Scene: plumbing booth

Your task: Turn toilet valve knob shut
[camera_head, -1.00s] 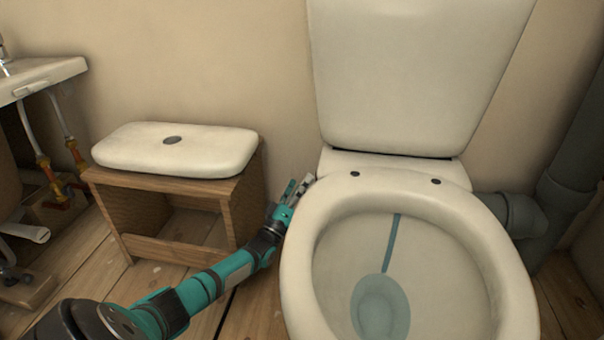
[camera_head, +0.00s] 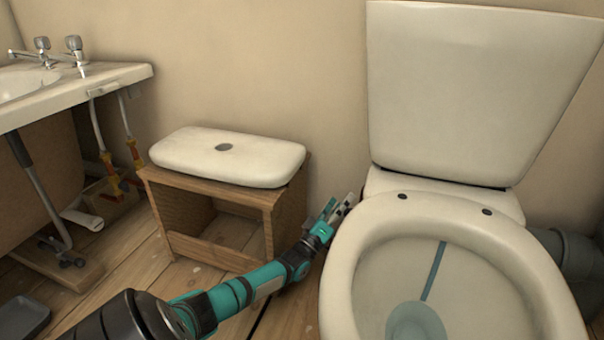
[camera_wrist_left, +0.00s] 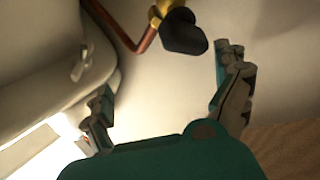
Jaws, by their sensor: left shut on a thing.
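The dark, lobed valve knob (camera_wrist_left: 183,32) sits on a brass fitting with a copper pipe (camera_wrist_left: 120,28) at the top of the left wrist view. The toilet (camera_head: 440,240) hides the knob in the head view. My left gripper (camera_head: 343,210) is low beside the toilet's left side. In the left wrist view my left gripper (camera_wrist_left: 165,78) has its two fingers on either side of the picture's middle. The knob shows beyond the fingertips, nearer the right finger. What the fingers hold cannot be made out. My right gripper is not in view.
A wooden stool (camera_head: 275,225) with a white lid-like slab (camera_head: 225,158) on top stands left of my arm. A sink (camera_head: 85,85) with pipes below is at the far left. The wall is close behind. Some floor is bare between stool and sink.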

